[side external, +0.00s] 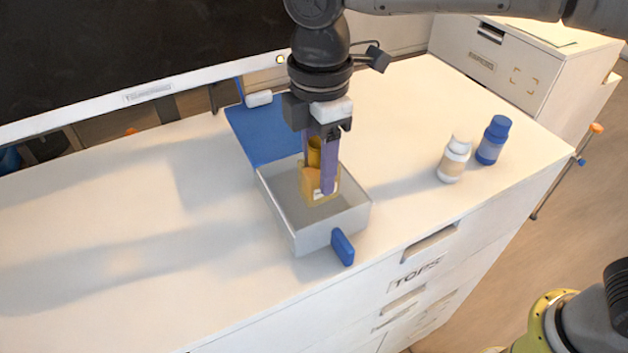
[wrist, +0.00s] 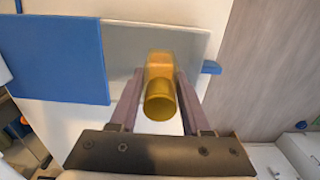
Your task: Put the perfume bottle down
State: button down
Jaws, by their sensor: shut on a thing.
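The perfume bottle is amber with a gold cap (side external: 312,186). It stands about upright inside a small grey open drawer box (side external: 280,212) in the side external view. It also shows in the wrist view (wrist: 160,98), cap toward the camera. My gripper (side external: 321,180) reaches down from above into the box and is shut on the bottle, one finger on each side, as the wrist view also shows (wrist: 160,95). I cannot tell whether the bottle's base touches the box floor.
The box has a blue handle (side external: 342,247) at its front and a blue panel (side external: 262,132) behind it. A white bottle (side external: 454,160) and a blue bottle (side external: 493,141) stand to the right on the white chest top (side external: 120,230). The left of the top is clear.

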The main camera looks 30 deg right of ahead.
aim_at(313, 140)
jog(key=shift+w+a+f, duration=0.15)
jog(key=shift+f, duration=0.8)
jog(key=shift+w+a+f, duration=0.1)
jog(key=shift+w+f, duration=0.05)
jog(key=shift+f, duration=0.8)
jog(key=shift+f, duration=0.1)
jog(key=shift+c, duration=1.8)
grip_release()
jog(key=shift+f, duration=0.1)
notch_tip(313, 140, up, 12)
jog(key=shift+f, duration=0.1)
jog(key=shift+r, duration=0.25)
